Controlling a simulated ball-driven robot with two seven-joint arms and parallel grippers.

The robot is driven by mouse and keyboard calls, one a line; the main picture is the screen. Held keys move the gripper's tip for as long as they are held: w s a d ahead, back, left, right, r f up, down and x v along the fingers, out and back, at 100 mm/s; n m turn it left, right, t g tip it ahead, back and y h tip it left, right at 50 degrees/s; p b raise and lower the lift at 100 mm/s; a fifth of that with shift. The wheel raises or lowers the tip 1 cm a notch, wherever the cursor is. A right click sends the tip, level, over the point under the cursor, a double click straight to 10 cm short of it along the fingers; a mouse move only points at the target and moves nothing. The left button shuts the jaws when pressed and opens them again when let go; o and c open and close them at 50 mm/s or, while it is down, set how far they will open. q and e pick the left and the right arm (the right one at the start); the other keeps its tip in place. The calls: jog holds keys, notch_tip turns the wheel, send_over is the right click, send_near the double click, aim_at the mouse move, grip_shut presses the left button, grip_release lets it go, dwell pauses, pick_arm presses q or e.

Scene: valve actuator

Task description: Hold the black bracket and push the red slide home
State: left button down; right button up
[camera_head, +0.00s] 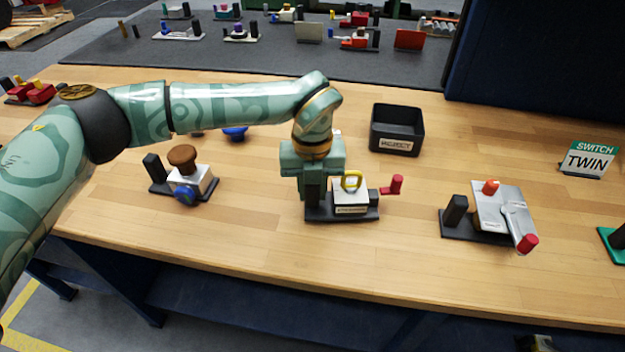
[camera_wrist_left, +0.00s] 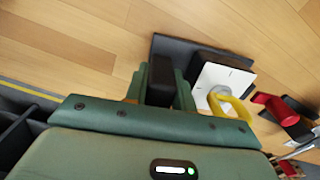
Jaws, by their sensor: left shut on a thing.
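The middle fixture has a dark base plate (camera_head: 343,217), a white box (camera_head: 350,197) with a yellow ring handle (camera_head: 351,181), and a red slide (camera_head: 392,186) sticking out at its right. My left gripper (camera_head: 312,188) reaches down from above at the fixture's left end. In the left wrist view its fingers (camera_wrist_left: 161,84) are shut on the upright black bracket (camera_wrist_left: 160,72). The white box (camera_wrist_left: 218,82), yellow handle (camera_wrist_left: 229,104) and red slide (camera_wrist_left: 274,106) lie to the right of it there. My right gripper is not in view.
A similar fixture with a brown knob (camera_head: 182,155) stands to the left. Another with a grey plate and red-tipped lever (camera_head: 510,215) stands to the right. A black bin (camera_head: 397,128) is behind.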

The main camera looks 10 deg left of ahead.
pick_arm(q)
jog(key=shift+f, duration=0.65)
dwell(0.9)
